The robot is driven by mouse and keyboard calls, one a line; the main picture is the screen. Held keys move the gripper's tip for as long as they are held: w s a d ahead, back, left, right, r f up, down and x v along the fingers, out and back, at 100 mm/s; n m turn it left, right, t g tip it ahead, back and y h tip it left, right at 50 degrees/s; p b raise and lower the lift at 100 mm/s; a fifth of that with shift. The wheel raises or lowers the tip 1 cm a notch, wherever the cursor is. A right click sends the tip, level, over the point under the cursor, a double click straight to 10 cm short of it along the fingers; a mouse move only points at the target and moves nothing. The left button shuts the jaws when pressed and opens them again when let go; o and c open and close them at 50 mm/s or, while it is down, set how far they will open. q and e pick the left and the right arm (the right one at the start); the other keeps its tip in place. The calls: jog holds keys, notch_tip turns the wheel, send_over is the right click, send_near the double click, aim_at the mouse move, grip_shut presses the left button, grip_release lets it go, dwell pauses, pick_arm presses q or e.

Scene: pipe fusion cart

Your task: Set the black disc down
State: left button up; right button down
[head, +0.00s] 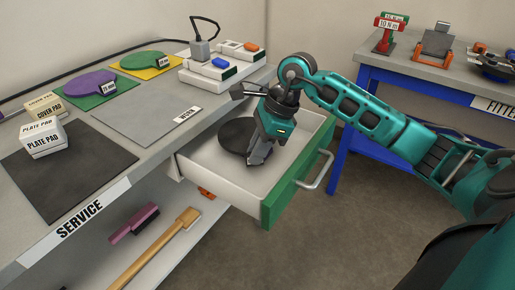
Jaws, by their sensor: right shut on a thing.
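The black disc (236,134) is inside the open drawer (296,171), in its left part. My right gripper (260,156) reaches down into the drawer and is shut on the disc's right edge. The gripper hides part of the disc. I cannot tell whether the disc touches the drawer floor. My left gripper is not in view.
The drawer has a green front with a metal handle (317,169). The service bench holds a bare grey work mat (150,113), a purple disc (90,83), a green disc (142,60) and pad boxes (43,139). A blue-framed table (402,76) stands at right.

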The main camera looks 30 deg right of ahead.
jog(key=shift+f+b, duration=0.5)
jog(key=shift+f, duration=0.05)
jog(key=c, duration=1.1)
grip_release()
jog(key=shift+r+p, duration=0.45)
jog(key=shift+p, duration=0.05)
jog(key=p+v, duration=0.1)
jog(key=v, duration=1.1)
jog(key=shift+r+p, duration=0.2)
jog(key=shift+p, duration=0.2)
